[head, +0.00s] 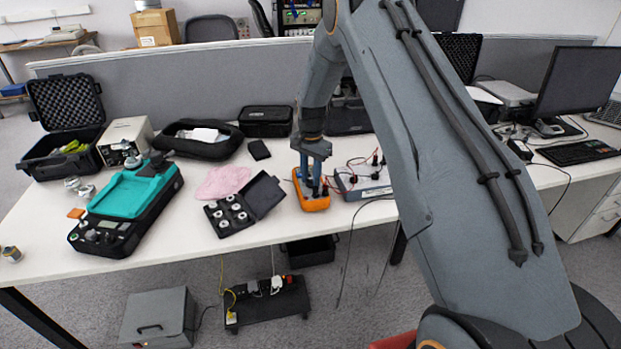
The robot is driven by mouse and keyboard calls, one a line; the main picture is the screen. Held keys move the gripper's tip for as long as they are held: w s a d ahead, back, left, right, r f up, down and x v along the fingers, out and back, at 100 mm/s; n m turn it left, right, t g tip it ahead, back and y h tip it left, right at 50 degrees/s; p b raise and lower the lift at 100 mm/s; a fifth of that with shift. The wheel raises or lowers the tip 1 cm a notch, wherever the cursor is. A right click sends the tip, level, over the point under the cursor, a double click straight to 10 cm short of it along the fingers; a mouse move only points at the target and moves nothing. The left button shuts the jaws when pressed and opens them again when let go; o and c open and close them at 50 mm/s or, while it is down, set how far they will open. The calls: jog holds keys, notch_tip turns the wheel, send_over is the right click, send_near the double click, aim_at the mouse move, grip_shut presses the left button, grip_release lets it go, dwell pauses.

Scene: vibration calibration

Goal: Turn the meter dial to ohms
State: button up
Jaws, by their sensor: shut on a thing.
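The orange meter (311,203) lies on the white table, near its front edge and right of the middle of the objects. My gripper (316,188) points down over the meter with its fingers at the meter's face. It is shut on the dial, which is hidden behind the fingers. The dial's setting and markings cannot be read. My arm comes in from the right and covers part of the table behind the meter.
Close right of the meter stands a grey box with leads (362,182). Close left is an open black case of round weights (230,215). A teal-and-black instrument (132,195) stands farther left.

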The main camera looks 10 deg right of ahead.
aim_at(311, 180)
jog(key=o, duration=1.1)
jog(key=shift+c, duration=0.2)
jog(key=shift+r+b, duration=1.05)
jog(key=shift+r, duration=2.85)
